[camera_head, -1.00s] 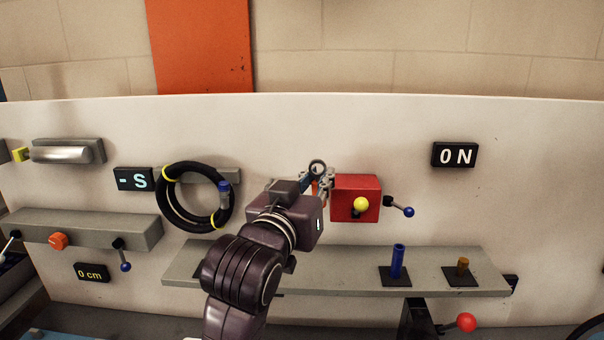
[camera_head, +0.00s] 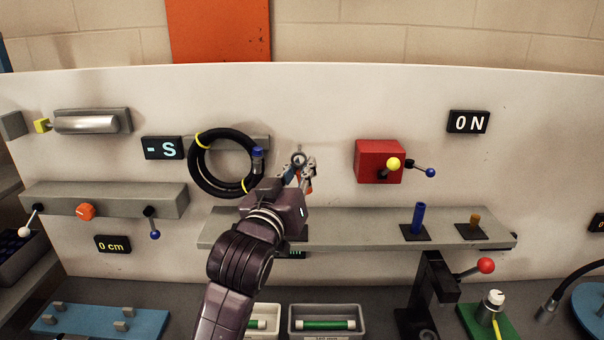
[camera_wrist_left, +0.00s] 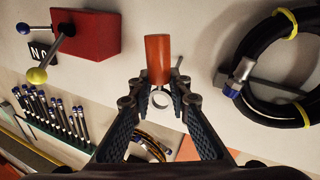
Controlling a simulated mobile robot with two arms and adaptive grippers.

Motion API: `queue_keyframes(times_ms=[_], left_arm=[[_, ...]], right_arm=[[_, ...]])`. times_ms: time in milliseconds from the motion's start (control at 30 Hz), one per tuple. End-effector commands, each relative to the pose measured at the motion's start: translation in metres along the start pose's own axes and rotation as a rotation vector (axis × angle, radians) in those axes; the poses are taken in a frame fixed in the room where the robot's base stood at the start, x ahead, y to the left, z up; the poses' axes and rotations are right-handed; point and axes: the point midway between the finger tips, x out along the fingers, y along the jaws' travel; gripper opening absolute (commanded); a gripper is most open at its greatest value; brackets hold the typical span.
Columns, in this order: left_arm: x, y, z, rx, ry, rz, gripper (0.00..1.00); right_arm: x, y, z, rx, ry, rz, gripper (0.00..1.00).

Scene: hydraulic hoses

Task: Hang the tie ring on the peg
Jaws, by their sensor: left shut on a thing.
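My left gripper (camera_head: 300,172) is in front of the white panel, between the black hose coil and the red box. The ring also shows in the head view (camera_head: 298,158). A short grey pin (camera_wrist_left: 178,63), possibly the peg, shows just beside the orange piece. The ring does not appear to be around it; the exact gap is unclear. My right gripper is not in view.
The black hose coil (camera_head: 192,165) hangs on a grey bracket left of the gripper. The red box (camera_head: 372,164) with levers is to the right. A grey shelf (camera_head: 345,229) below bears a blue post (camera_head: 418,217) and a brown post (camera_head: 475,223). The panel's upper middle is clear.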

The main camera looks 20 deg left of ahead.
Motion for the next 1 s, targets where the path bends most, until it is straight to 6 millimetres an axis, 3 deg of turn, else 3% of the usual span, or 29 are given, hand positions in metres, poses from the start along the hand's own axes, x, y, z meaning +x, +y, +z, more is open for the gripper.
queue_keyframes(times_ms=[100, 200, 1000], left_arm=[[0.007, -0.003, 0.002, 0.000, 0.000, 0.000, 0.00], [0.013, -0.005, 0.001, 0.000, 0.001, 0.000, 0.00], [0.055, -0.020, 0.004, 0.000, 0.011, -0.001, 0.00]], right_arm=[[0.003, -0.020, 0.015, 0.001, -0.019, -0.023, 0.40], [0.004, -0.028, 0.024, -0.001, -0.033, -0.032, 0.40], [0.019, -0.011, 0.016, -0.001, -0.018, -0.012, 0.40]])
